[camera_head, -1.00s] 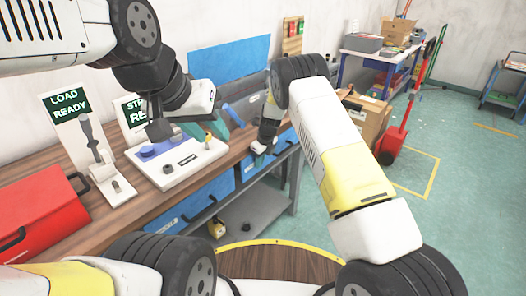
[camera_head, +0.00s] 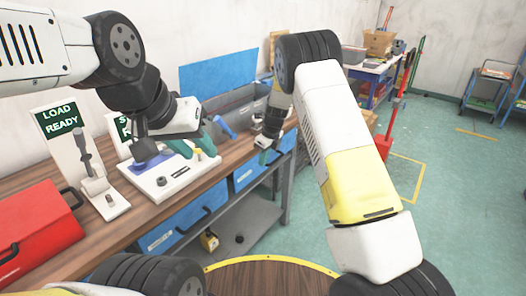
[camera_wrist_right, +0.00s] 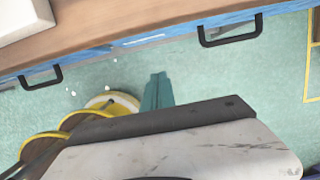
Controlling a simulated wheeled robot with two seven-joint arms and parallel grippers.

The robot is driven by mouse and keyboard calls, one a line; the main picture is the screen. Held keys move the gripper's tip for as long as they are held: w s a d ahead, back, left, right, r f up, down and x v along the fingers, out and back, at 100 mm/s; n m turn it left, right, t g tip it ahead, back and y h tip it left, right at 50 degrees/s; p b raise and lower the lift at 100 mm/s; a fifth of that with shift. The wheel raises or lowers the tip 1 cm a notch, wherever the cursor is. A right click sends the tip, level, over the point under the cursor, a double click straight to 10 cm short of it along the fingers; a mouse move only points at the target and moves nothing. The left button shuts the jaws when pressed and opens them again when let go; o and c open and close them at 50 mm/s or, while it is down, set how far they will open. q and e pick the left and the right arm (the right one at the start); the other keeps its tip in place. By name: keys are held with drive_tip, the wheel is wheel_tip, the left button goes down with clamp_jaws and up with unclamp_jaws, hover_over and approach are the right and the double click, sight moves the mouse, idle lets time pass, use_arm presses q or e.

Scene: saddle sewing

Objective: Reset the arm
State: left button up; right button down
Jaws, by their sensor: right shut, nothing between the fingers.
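My left gripper (camera_head: 195,147) reaches in from the left in the head view, low over the white fixture (camera_head: 182,181) on the bench. Its teal fingers are spread, and I see nothing held between them. The fixture carries a blue part (camera_head: 150,165) and a dark knob, partly covered by the gripper. My right gripper (camera_head: 262,158) hangs by the bench's front edge, farther back. In the right wrist view its teal fingers (camera_wrist_right: 157,92) are together and empty, with green floor behind them.
The wooden bench (camera_head: 110,227) has a red case (camera_head: 35,230), a lever stand with a "LOAD READY" sign (camera_head: 60,118), and a grey bin (camera_head: 235,103). Blue drawers (camera_head: 190,218) with black handles are below. Green floor lies open at the right.

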drive_tip(key=s+d+r+n+t, duration=0.1)
drive_tip(key=s+d+r+n, duration=0.3)
drive_tip(key=r, duration=0.4)
drive_tip(key=s+d+r+n+y, duration=0.1)
drive_tip(key=s+d+r+n, duration=0.25)
drive_tip(key=s+r, duration=0.4)
drive_tip(key=s+d+r+n+t, duration=0.1)
drive_tip(key=s+d+r+n, duration=0.3)
drive_tip(key=r, duration=0.5)
drive_tip(key=s+d+r+n+t, duration=0.1)
drive_tip(key=s+d+r+n, duration=0.1)
drive_tip(key=s+n, duration=0.5)
drive_tip(key=s+d+r+n+t+h, duration=0.1)
drive_tip(key=s+n, duration=0.6)
drive_tip(key=s, duration=0.8)
drive_tip(key=shift+d+r+t, duration=0.3)
drive_tip(key=shift+d+r, duration=0.45)
drive_tip(key=shift+d, duration=0.35)
drive_tip(key=shift+s, duration=0.1)
